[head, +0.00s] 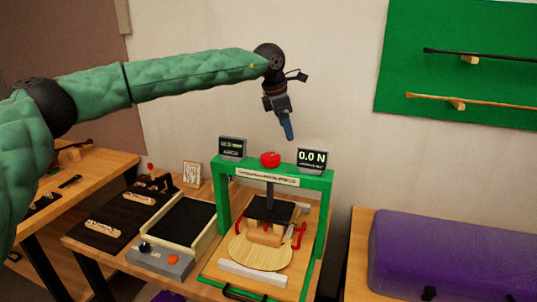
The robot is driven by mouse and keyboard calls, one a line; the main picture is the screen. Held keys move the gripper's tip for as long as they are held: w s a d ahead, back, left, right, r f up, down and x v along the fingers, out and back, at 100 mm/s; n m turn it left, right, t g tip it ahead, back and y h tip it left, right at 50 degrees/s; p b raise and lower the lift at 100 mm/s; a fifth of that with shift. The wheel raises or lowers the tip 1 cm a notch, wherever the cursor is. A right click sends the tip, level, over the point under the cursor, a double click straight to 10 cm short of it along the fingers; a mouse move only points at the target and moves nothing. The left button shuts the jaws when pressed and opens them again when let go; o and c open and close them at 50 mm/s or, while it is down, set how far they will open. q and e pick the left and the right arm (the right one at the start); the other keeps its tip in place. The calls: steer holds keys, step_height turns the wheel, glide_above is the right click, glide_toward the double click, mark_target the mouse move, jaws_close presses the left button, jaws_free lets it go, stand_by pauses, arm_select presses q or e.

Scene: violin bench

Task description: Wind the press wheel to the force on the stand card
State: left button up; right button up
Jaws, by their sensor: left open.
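The green press (324,215) stands on the bench, with a small red wheel (270,159) on top of its crossbar. A display (312,158) at the right of the crossbar reads 0.0 N. A second dark display (232,148) at the left has text too small to read. A small card (192,173) stands left of the press; its writing is too small to read. My left gripper (288,130) is open and empty, with blue fingertips pointing down, above and slightly right of the red wheel, apart from it. My right gripper is not in view.
Under the press is a pale wooden violin plate (252,254) with red clamps. A grey box (160,260) with a black knob and orange button sits front left, beside a black tray (184,222). A purple case (440,255) lies at right.

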mark_target(269, 156)
arm_select(q)
steer(key=a+y, duration=0.1)
steer(key=s+a+g+y, duration=0.1)
steer(key=a, duration=0.1)
steer(key=s+a+y, duration=0.1)
steer(key=a, duration=0.1)
steer(key=shift+s+f+m, duration=0.15)
steer(key=shift+f+m, duration=0.25)
step_height(269, 156, down, 8)
steer(key=p, duration=0.3)
steer(key=shift+d+r, duration=0.1)
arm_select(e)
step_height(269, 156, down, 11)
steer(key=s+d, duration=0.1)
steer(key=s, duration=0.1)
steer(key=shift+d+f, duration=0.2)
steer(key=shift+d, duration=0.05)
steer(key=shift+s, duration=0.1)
arm_select(q)
steer(key=c, duration=1)
